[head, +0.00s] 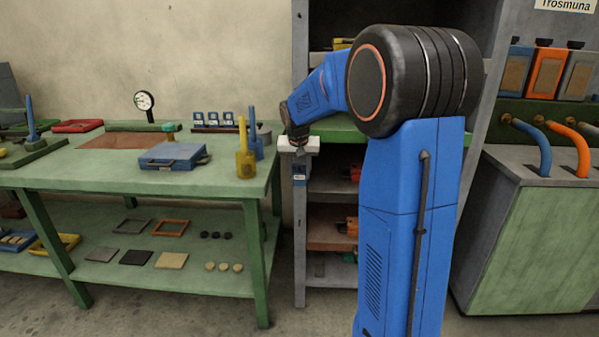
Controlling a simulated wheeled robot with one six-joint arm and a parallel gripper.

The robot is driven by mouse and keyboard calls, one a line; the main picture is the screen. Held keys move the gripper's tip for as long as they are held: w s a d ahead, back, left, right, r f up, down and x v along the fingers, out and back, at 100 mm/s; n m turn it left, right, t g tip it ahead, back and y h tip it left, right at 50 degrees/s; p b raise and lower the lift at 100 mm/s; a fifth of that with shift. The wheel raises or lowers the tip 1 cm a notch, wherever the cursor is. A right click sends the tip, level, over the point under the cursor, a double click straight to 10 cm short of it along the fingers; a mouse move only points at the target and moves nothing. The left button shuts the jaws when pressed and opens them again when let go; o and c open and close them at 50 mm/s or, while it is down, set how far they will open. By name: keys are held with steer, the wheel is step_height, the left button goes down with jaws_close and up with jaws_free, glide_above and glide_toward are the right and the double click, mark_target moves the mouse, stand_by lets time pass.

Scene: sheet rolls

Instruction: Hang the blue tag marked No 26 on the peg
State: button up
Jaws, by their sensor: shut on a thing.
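My gripper (299,155) points down in front of the grey upright of the shelf unit, right of the green table. It is shut on a small blue tag (300,173) with a pale label, which hangs just below it. The writing on the tag is too small to read. Several similar blue and white tags (213,118) stand in a row at the back of the green table, also too small to read. I cannot make out a peg for certain. My arm hides part of the shelf unit.
The green table (95,178) holds a blue case (172,156), a yellow upright holder (245,160) and a dial gauge (144,101). The grey shelf unit (299,235) stands close behind the tag. A cabinet with hoses (535,235) is at right.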

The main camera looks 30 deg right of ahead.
steer(key=shift+w+d, duration=0.1)
steer(key=o, duration=1.2)
steer(key=shift+c, duration=0.2)
steer(key=shift+o, duration=0.3)
steer(key=shift+w, duration=0.1)
steer(key=v, duration=1.7)
steer(key=s+a+f+n+y, duration=0.1)
steer(key=s+a+f+n, duration=0.1)
steer(key=s+a, duration=0.45)
steer(key=s+a+f+n, duration=0.1)
steer(key=s+a+f, duration=0.15)
steer(key=s, duration=0.75)
steer(key=s+a+f+n, duration=0.2)
steer(key=s+f, duration=0.4)
steer(key=s, duration=0.3)
steer(key=s+a+f+n+t+y, duration=0.1)
steer(key=s+a+f, duration=0.4)
steer(key=s, duration=0.5)
step_height(320, 180, down, 2)
steer(key=shift+s+f+n, duration=0.1)
steer(key=shift+s+n, duration=0.2)
steer(key=shift+n, duration=0.1)
